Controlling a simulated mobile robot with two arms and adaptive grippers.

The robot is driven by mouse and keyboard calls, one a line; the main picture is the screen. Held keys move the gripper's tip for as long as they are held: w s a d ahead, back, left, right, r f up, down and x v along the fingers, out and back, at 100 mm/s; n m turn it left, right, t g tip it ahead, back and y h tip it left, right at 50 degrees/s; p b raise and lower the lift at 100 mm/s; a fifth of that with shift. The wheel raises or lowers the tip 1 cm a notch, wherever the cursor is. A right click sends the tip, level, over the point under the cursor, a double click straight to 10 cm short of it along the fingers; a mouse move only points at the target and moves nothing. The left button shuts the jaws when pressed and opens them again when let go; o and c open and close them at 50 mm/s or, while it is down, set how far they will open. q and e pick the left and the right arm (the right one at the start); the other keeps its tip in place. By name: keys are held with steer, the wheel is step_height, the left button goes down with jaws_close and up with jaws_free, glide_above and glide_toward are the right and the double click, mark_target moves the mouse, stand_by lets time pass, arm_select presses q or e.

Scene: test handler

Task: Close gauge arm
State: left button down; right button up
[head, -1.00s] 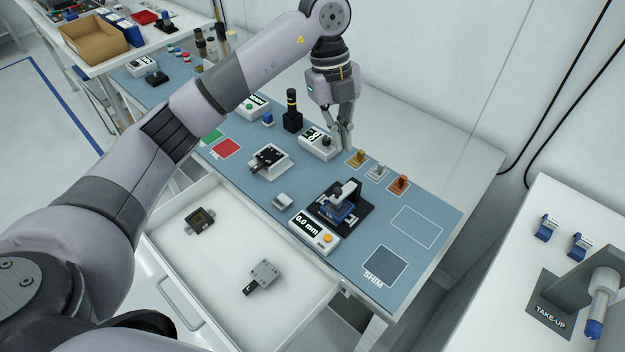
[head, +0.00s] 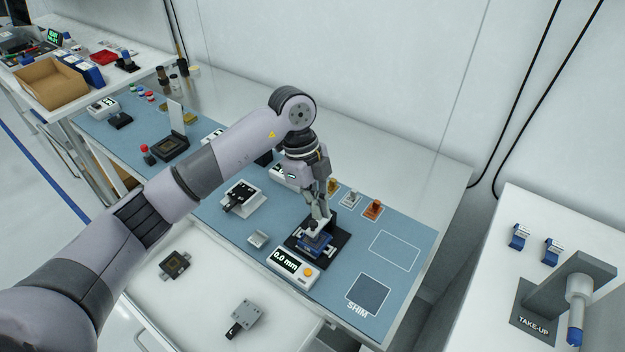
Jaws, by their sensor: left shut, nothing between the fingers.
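The gauge (head: 335,253) is a black base with a blue block and a pale arm with a dark knob (head: 312,226), standing on the blue mat. Its readout box (head: 291,266) shows 0.0 mm. My left gripper (head: 320,217) is shut and empty, its fingertips pointing down at the top of the gauge arm. They cover part of the arm, and I cannot tell whether they touch it or how far the arm is tilted. My right gripper is not in view.
A black-and-white fixture (head: 239,199) is to the left. An open drawer (head: 200,300) holds two parts. A dark SHIM square (head: 368,292) lies to the right front.

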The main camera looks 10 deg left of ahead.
mark_target(314, 226)
arm_select(q)
steer(key=shift+a+f+p, duration=0.2)
steer(key=shift+f+p, duration=0.1)
steer(key=shift+f, duration=1.25)
steer(key=shift+f, duration=0.1)
steer(key=shift+f+b, duration=0.45)
steer(key=shift+b, duration=0.1)
steer(key=shift+s+f+t+b, duration=0.1)
steer(key=shift+f+t+b, duration=0.25)
steer(key=shift+t, duration=0.05)
steer(key=shift+s+a+h, duration=0.15)
steer(key=shift+s+h, duration=0.05)
steer(key=shift+h, duration=0.1)
steer(key=shift+s+r, duration=0.1)
steer(key=shift+s, duration=0.15)
steer(key=shift+w, duration=0.1)
